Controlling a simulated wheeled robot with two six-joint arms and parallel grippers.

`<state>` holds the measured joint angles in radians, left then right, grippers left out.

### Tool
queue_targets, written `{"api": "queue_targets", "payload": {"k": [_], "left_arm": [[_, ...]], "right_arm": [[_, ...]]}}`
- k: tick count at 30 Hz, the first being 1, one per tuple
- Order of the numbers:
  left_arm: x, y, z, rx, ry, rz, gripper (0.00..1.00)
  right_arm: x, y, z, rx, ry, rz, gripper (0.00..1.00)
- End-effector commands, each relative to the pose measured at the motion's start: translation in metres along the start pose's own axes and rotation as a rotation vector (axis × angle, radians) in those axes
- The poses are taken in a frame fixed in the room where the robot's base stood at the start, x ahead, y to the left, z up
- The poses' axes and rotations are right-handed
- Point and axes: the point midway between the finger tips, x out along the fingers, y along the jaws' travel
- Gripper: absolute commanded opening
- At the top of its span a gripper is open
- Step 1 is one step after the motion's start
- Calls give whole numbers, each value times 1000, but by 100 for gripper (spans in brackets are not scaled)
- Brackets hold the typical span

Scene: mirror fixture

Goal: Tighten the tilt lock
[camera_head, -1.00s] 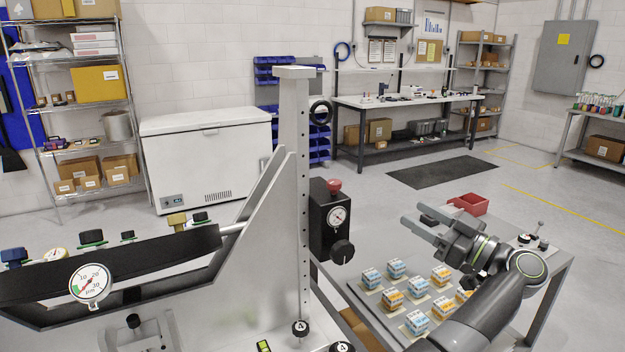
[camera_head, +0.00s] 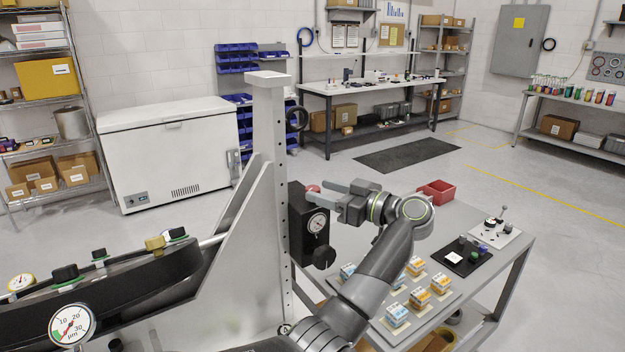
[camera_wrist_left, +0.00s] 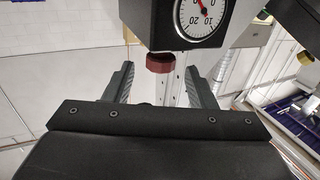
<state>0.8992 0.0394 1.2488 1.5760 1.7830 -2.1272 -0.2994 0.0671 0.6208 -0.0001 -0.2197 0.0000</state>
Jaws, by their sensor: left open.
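A black block (camera_head: 299,232) sits on the upright grey metal post (camera_head: 272,150). It carries a round dial gauge (camera_head: 317,222), a black knob (camera_head: 324,257) low on its side and a red knob (camera_head: 313,188) on top. Which knob is the tilt lock, I cannot tell. My left gripper (camera_head: 323,190) is open, its fingers pointing left at the red knob. In the left wrist view the red knob (camera_wrist_left: 160,63) shows close ahead, between the tips of the open fingers (camera_wrist_left: 160,75); contact is not visible. My right gripper is out of view.
A long black beam with a white dial (camera_head: 72,325) fills the lower left. Open floor lies behind.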

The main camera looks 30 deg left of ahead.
Motion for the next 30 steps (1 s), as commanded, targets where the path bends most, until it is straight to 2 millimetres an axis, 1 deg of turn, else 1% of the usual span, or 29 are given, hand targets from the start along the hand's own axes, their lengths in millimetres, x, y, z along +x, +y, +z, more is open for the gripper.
{"api": "queue_targets", "payload": {"k": [1,3,7,11,18,28,30], "left_arm": [[9,-1,-3,0,1,-2,51],[19,0,-3,1,2,-3,51],[31,0,-1,1,1,-1,51],[36,0,0,0,0,0,51],[36,0,0,0,0,1,51],[36,0,0,0,0,0,8],[36,0,0,0,0,1,7]], "right_arm": [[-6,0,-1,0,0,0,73],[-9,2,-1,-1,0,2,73],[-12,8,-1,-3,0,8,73],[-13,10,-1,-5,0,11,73],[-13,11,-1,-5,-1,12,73],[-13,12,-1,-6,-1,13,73],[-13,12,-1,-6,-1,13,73]]}}
